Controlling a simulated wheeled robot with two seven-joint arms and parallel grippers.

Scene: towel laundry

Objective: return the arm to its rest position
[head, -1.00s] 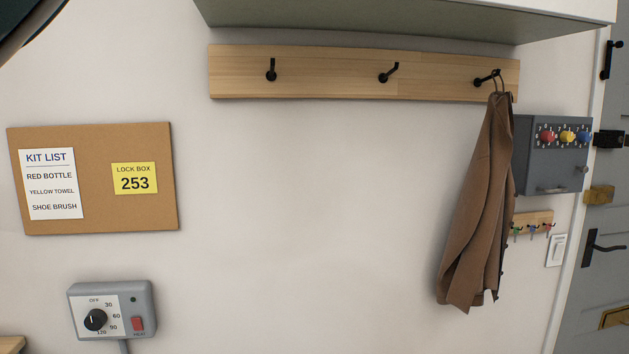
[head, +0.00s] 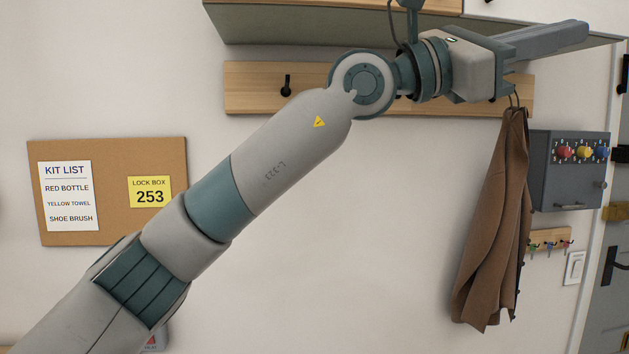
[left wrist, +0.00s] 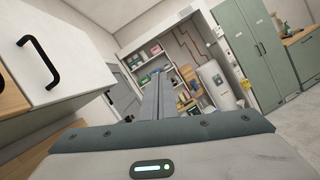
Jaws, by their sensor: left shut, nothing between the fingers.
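My left arm comes in from the lower left of the head view and reaches up to the right, across the wall. My left gripper (head: 548,40) is at the upper right, in front of the shelf or cabinet underside and above the brown coat. Its fingers are shut together with nothing between them. In the left wrist view the shut fingers (left wrist: 165,97) point away into the room, apart from anything. My right gripper is in neither view.
A wooden hook rail (head: 255,90) runs behind my left wrist, with a brown coat (head: 490,220) hanging at its right end. A grey lock box (head: 570,180) and a door are at right. A corkboard (head: 110,215) is at left. A white cabinet (left wrist: 75,50) is close in the wrist view.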

